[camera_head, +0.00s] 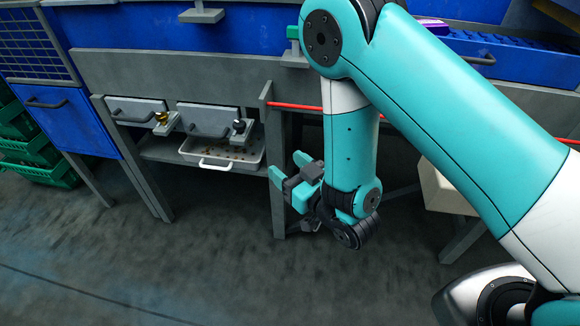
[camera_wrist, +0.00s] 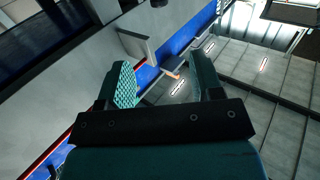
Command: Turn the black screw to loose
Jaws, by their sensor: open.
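The black screw (camera_head: 239,126) sits on a small grey bracket at the right end of the right-hand drawer front, under the grey bench, in the head view. A similar gold screw (camera_head: 161,117) sits on the bracket of the left-hand drawer front. My gripper (camera_head: 287,170) is to the right of and below the black screw, clear of it, beside a grey bench leg. In the wrist view my gripper (camera_wrist: 166,84) has its two fingers apart with nothing between them. The black screw cannot be made out in the wrist view.
A white tray (camera_head: 214,166) with small bits in it sits beneath the right drawer front. A red bar (camera_head: 295,106) runs along the bench to the right of the leg (camera_head: 276,180). Green crates (camera_head: 30,150) stand at the far left. The floor in front is clear.

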